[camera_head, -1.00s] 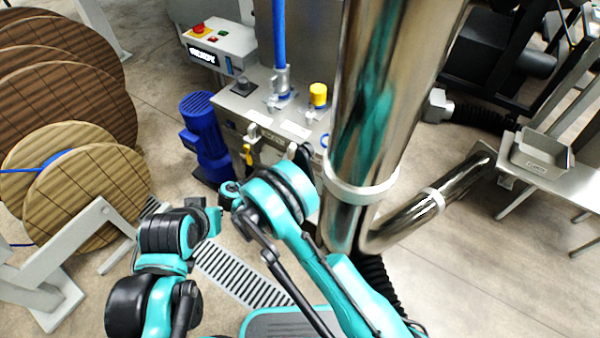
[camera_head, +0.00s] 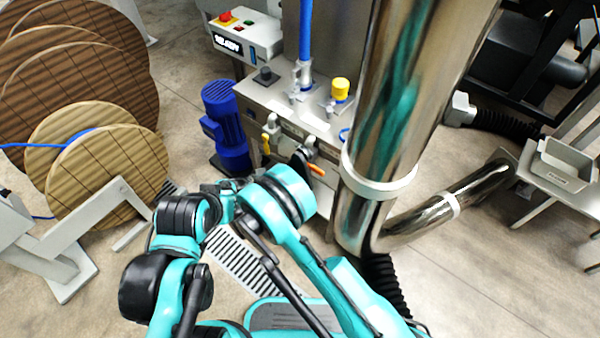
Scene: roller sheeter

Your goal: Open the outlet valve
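The machine's front (camera_head: 290,120) carries pipe fittings, a yellow lever (camera_head: 266,143) and an orange lever (camera_head: 317,169). The frame does not show which is the outlet valve. My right gripper (camera_head: 302,157) appears as dark fingers at the end of the teal arm from the lower right, close beside the orange lever. Contact and finger opening cannot be made out. My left gripper (camera_head: 226,188) is small and dark, below and left of the yellow lever, apart from it. Its finger opening is also unclear.
A blue motor (camera_head: 225,125) stands left of the fittings. A thick shiny pipe (camera_head: 405,110) rises close to my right arm. Wooden cable reels (camera_head: 110,175) and a grey stand (camera_head: 75,235) are at left. A floor grate (camera_head: 235,262) lies below the arms.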

